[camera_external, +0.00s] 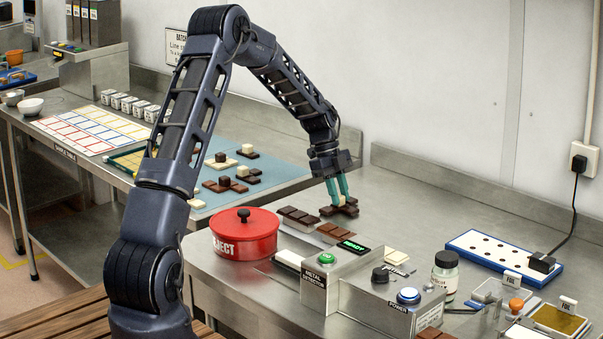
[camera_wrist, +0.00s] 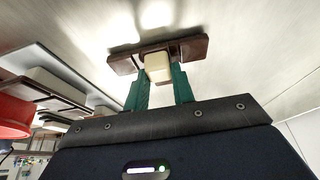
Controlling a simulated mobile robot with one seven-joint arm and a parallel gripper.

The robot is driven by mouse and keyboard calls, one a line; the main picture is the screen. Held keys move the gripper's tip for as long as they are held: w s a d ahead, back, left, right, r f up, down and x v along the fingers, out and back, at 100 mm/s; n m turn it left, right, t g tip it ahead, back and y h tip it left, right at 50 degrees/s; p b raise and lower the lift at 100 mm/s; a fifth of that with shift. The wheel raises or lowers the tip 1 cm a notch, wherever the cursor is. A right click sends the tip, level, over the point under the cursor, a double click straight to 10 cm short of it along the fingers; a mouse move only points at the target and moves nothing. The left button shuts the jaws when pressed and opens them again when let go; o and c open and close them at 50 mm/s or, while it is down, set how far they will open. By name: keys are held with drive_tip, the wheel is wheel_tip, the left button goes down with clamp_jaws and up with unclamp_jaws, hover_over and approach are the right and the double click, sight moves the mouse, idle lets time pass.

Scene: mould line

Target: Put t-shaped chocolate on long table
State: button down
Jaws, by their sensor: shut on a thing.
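My gripper (camera_external: 338,190) has teal fingers pointing down over the right steel counter. It also shows in the wrist view (camera_wrist: 158,88), shut on a cream block that is part of a chocolate piece (camera_wrist: 190,49). The piece has a dark brown bar across the fingertips, with the cream block standing out from its middle like a T. In the external view the dark piece (camera_external: 345,211) is at the fingertips, low over the counter; I cannot tell whether it touches. A long steel table (camera_external: 75,152) with a front label stands at the left.
Dark chocolate bars (camera_external: 298,217) and brown ones (camera_external: 335,232) lie near the gripper. A red reject pot (camera_external: 246,235), a metal detector box (camera_external: 370,287) and a jar (camera_external: 445,272) stand in front. A blue mat (camera_external: 279,173) holds several chocolate pieces. The counter behind the gripper is bare.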

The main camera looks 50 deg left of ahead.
drive_tip(key=shift+f, duration=0.1)
drive_tip(key=c, duration=1.2)
unclamp_jaws()
drive_tip(key=shift+o, duration=0.2)
